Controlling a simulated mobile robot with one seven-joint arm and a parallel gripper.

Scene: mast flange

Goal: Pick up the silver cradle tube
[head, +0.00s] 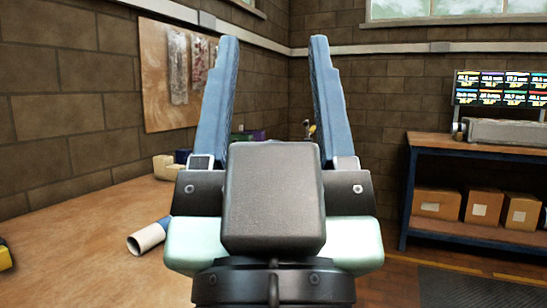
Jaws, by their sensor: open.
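My gripper (273,42) fills the middle of the head view, its two blue fingers spread wide and pointing up and away, with nothing between them. No tube that is plainly silver and in a cradle can be made out. A short tube (148,239) with a pale, whitish body and a blue end lies on the wooden table, left of my gripper and apart from it. Its blue end runs up close to my gripper's housing in the picture. My gripper hides the table behind it.
The wooden table (75,240) has clear room at front left. Small blocks (168,167) stand at its back, and a yellow item (5,255) at its left edge. On the right, a bench (470,145) holds a long grey object (505,132), with boxes (437,204) below.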

